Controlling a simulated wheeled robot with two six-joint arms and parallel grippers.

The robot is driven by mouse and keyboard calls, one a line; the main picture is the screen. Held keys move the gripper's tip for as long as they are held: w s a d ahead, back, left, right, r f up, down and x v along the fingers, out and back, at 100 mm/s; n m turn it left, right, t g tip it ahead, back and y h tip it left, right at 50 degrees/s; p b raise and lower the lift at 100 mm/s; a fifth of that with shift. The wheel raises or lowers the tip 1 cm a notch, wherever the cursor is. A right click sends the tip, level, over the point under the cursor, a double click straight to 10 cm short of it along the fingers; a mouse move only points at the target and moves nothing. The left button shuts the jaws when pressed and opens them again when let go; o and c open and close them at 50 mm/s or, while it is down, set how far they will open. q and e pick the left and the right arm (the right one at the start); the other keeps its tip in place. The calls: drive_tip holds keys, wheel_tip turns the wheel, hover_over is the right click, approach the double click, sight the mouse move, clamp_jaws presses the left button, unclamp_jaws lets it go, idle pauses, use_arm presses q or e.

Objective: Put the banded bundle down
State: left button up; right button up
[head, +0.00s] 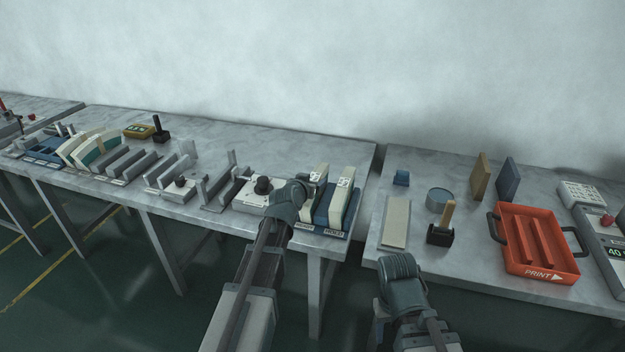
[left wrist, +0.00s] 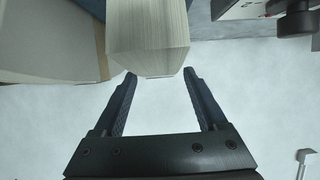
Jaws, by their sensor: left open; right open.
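Two cream bundles stand side by side in blue holders (head: 322,216) at the right end of the long left table: a left bundle (head: 317,190) and a right bundle (head: 341,194). Each has a white marked patch on top. My left gripper (head: 308,181) is beside the left bundle's top. In the left wrist view its fingers (left wrist: 160,78) are open, with the end of a white sheet stack (left wrist: 148,35) at or just beyond their tips; contact is unclear. A second stack (left wrist: 45,50) with a brown strip is at the left. My right gripper (head: 400,270) is low before the right table; its fingertips are hidden.
A grey block with a black knob (head: 262,187) stands left of the holders. A gap separates the two tables. The right table holds a red tray (head: 538,274), a round tin (head: 438,199), a stamp (head: 441,232) and a pale pad (head: 396,222).

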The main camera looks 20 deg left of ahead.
use_arm(q)
drive_tip(key=p+v, duration=0.3)
drive_tip(key=v, duration=0.7)
drive_tip(key=shift+s+r+p, duration=0.2)
drive_tip(key=shift+s+p, duration=0.15)
drive_tip(key=s+d+f+m+g+h, duration=0.1)
drive_tip(key=s+d+f+m+g, duration=0.1)
drive_tip(key=s+d+f+g, duration=0.5)
drive_tip(key=s+d+f+m+g, duration=0.1)
drive_tip(key=s+d+f+g, duration=0.3)
drive_tip(key=s+d, duration=0.55)
drive_tip(key=s+f+g+y, duration=0.2)
drive_tip(key=s+g, duration=0.1)
drive_tip(key=s, duration=0.5)
drive_tip(key=shift+s+d+f+y, duration=0.2)
drive_tip(key=shift+s+d+y, duration=0.15)
drive_tip(key=shift+y, duration=0.05)
